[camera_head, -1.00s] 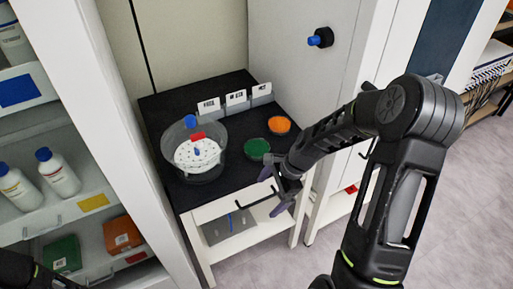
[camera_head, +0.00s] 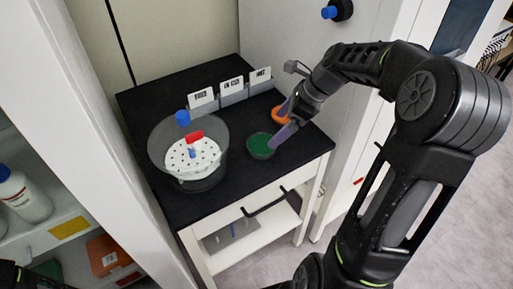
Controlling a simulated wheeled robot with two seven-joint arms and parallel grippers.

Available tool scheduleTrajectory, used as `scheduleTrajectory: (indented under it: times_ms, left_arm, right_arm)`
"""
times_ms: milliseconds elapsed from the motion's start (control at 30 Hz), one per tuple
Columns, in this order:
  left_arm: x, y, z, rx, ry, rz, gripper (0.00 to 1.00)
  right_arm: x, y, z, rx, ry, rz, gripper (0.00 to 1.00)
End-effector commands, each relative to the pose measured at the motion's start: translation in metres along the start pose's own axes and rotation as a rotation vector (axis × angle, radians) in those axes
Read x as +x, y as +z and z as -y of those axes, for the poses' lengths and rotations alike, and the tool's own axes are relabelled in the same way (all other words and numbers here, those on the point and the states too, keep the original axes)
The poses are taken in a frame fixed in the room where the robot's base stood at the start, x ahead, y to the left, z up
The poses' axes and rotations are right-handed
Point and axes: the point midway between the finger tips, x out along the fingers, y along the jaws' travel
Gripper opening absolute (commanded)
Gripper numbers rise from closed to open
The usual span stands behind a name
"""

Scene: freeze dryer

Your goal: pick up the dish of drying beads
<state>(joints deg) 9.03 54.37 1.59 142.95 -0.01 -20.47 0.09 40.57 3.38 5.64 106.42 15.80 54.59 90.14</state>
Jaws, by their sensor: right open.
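Two small round dishes stand on the black table top. One dish has green contents (camera_head: 259,145), and the other has orange contents (camera_head: 276,115) and sits just behind it to the right. I cannot tell from the labels which one holds the drying beads. My right gripper (camera_head: 278,129) is open and empty, reaching in from the right. Its fingers are at the two dishes: one finger partly covers the orange dish, the other overlaps the right rim of the green dish. I cannot tell whether they touch.
A clear round vessel (camera_head: 215,135) with a white perforated plate (camera_head: 193,157) stands left on the black table (camera_head: 225,205). Several label cards (camera_head: 232,90) line the back. A drawer handle (camera_head: 265,202) juts out in front. White shelving (camera_head: 75,120) with bottles is at left.

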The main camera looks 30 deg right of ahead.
Motion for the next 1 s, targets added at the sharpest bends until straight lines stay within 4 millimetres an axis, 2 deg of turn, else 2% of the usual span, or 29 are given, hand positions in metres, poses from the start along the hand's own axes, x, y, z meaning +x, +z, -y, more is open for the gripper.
scheduleTrajectory:
  times_ms: [33,100,467,733,1000]
  left_arm:
    - [0.008,0.000,0.003,0.000,0.001,-0.001,0.36]
    - [0.013,-0.001,0.005,0.001,0.002,-0.002,0.36]
    - [0.011,-0.001,0.004,0.002,0.002,-0.003,0.36]
    - [0.011,-0.001,0.004,0.001,0.002,-0.003,0.36]
    - [0.011,-0.001,0.004,0.001,0.002,-0.003,0.36]
  right_arm:
    - [0.008,-0.004,0.000,-0.001,0.000,0.000,1.00]
    - [0.012,-0.007,0.000,-0.001,0.000,0.000,1.00]
    - [0.012,-0.006,0.000,-0.002,0.000,0.000,1.00]
    - [0.035,-0.006,-0.001,-0.001,0.003,0.000,1.00]
    - [0.037,-0.006,0.000,-0.002,0.000,0.000,1.00]
